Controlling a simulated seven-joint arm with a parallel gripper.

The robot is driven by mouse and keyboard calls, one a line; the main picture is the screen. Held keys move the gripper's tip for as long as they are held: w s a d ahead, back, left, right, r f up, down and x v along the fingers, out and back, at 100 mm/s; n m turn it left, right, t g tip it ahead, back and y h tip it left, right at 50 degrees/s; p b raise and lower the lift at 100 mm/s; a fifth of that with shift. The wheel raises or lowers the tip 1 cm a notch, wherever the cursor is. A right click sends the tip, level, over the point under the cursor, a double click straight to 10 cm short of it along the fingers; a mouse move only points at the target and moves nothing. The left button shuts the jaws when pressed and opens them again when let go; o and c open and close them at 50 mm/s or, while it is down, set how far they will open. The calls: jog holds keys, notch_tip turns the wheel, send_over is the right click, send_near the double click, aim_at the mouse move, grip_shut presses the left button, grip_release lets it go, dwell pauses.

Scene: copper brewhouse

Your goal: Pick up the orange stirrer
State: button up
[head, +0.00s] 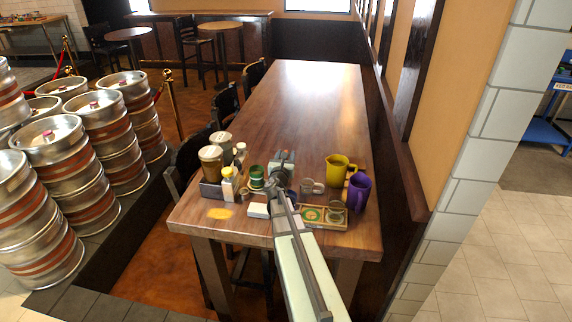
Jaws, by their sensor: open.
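I cannot make out an orange stirrer for certain. A flat yellow-orange patch (219,212) lies on the near left corner of the wooden table (310,95); it does not look like a stirrer. My arm reaches in from the bottom over the table's near edge. My gripper (284,160) is at its far end, among the tableware, small and partly hidden by the arm. It is open, and I see nothing held in it. The arm hides part of the table beneath it.
A caddy (211,191) with jars and a yellow-capped bottle (227,186) stands left, beside a green cup (257,176). The table's far part is clear. A wall runs along its right.

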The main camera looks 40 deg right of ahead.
jog(key=x, duration=0.2)
jog(key=shift+w+d, duration=0.3)
grip_shut()
